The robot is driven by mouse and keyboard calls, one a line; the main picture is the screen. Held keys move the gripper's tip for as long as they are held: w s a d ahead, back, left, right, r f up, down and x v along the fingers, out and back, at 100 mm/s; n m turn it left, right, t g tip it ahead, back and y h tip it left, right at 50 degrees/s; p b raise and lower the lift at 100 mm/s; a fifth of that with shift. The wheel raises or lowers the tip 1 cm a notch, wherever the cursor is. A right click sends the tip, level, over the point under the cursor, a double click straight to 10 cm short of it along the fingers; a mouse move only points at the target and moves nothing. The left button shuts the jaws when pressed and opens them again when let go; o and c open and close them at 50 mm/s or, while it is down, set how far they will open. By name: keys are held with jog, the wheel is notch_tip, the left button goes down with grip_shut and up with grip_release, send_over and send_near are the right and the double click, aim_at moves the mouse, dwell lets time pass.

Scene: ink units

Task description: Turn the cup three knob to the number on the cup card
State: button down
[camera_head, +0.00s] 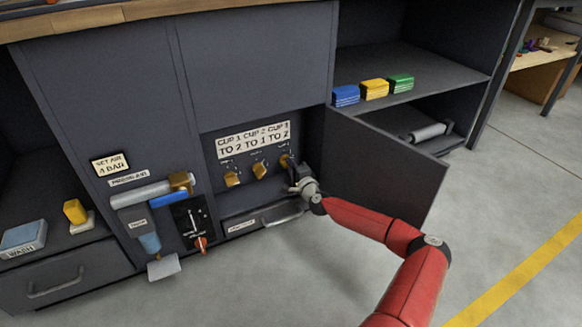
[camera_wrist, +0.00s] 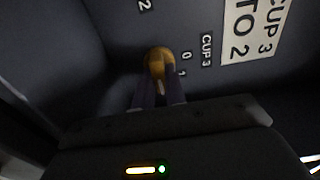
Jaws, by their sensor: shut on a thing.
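The cup three knob (camera_head: 285,160) is a yellow knob at the right end of a row of three on the dark cabinet panel. The cup card (camera_head: 254,139) is a white sign above the knobs and reads "CUP 1 TO 2, CUP 2 TO 1, CUP 3 TO 2". In the wrist view the card (camera_wrist: 254,28) shows "CUP 3 TO 2", and the knob (camera_wrist: 157,56) sits between my fingers. My gripper (camera_wrist: 158,90) is shut on the knob. The marks 0 and 1 show beside it; the knob's exact pointing is hard to tell.
The other two knobs (camera_head: 232,179) (camera_head: 260,170) are left of it. An open cabinet door (camera_head: 385,165) stands close to the right of my arm. A drawer with a handle (camera_head: 270,218) is below. Blue, yellow and green blocks (camera_head: 374,89) lie on a shelf.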

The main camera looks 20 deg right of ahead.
dwell(0.5)
jog(key=c, duration=1.4)
grip_release()
jog(key=shift+c, duration=0.2)
jog(key=shift+s, duration=0.15)
jog(key=s, duration=0.7)
jog(key=shift+s+d+p, duration=0.15)
jog(key=shift+s+p, duration=0.15)
jog(key=shift+p, duration=0.1)
